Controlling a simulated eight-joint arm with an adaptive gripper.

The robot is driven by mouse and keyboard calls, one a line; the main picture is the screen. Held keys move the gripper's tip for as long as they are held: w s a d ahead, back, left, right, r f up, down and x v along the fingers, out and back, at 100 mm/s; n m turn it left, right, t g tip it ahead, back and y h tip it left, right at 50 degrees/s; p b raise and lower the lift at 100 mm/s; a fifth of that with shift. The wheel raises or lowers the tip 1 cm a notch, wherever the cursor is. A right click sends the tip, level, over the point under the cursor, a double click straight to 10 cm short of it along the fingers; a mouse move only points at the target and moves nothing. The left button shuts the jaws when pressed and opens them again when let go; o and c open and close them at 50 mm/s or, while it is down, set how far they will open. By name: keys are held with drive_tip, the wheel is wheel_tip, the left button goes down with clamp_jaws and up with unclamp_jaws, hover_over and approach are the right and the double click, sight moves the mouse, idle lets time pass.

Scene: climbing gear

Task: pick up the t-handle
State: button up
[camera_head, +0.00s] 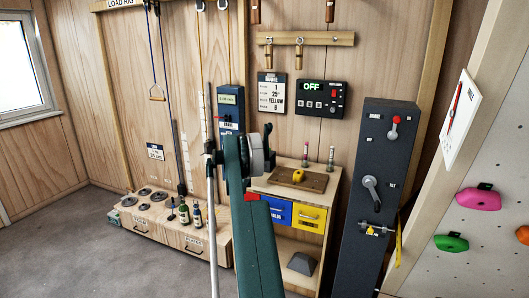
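I cannot tell for certain which piece is the t-handle. A small yellow piece (298,176) sits on a brown board (279,181) on top of the wooden cabinet; its shape is too small to read. A metal bar fitting with a yellow part (373,231) is on the front of the dark grey panel. My green arm (257,235) rises through the middle of the view to a grey round joint, left of and in front of the cabinet. I cannot make out any fingertips of my gripper or anything held in them.
The dark grey panel (377,150) stands right of the cabinet, with levers on it. Blue (278,213) and yellow (309,217) drawer fronts are below the cabinet top. A low wooden bench (210,249) holds bottles and discs. A thin upright pole (212,230) stands beside my arm. Floor at left is clear.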

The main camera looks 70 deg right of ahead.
drive_tip(key=shift+d, duration=1.1)
drive_tip(key=shift+d, duration=0.1)
drive_tip(key=shift+s+d+b, duration=0.2)
drive_tip(key=shift+d+b, duration=0.6)
drive_tip(key=shift+d, duration=1.7)
drive_tip(key=shift+c, duration=0.2)
drive_tip(key=c, duration=0.6)
